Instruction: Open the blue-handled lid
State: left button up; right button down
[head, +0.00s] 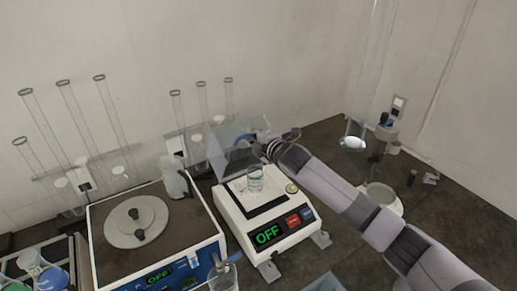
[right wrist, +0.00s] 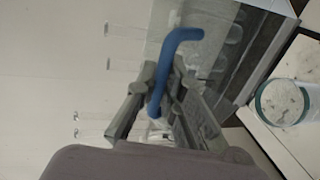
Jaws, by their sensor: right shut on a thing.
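The clear lid (head: 226,139) stands tilted up at the back of a white device (head: 232,217) in the head view. Its blue handle (right wrist: 170,62) shows large in the right wrist view, between the fingers of my right gripper (right wrist: 160,105). In the head view my right gripper (head: 262,142) is at the lid's right side, shut on the blue handle. A glass beaker (head: 255,178) stands on the device's top, and it also shows in the right wrist view (right wrist: 283,102). My left gripper is not in view.
A blue-and-white device with a round plate (head: 136,221) stands to the left, its display reading OFF. Tall glass tubes (head: 43,124) stand along the back wall. A stand with a glass column (head: 382,196) is at the right.

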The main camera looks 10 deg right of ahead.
aim_at(239, 124)
jog(key=shift+w+a+r, duration=0.15)
jog(key=shift+w+a, duration=0.05)
jog(key=shift+w, duration=0.35)
jog(key=shift+w+a+r, duration=0.2)
jog(key=shift+w, duration=0.3)
jog(key=shift+w+a+r, duration=0.15)
jog(key=shift+w+a, duration=0.05)
jog(key=shift+w, duration=0.35)
jog(key=c, duration=1.7)
grip_release()
jog(key=v, duration=1.2)
jog(key=shift+f, duration=0.1)
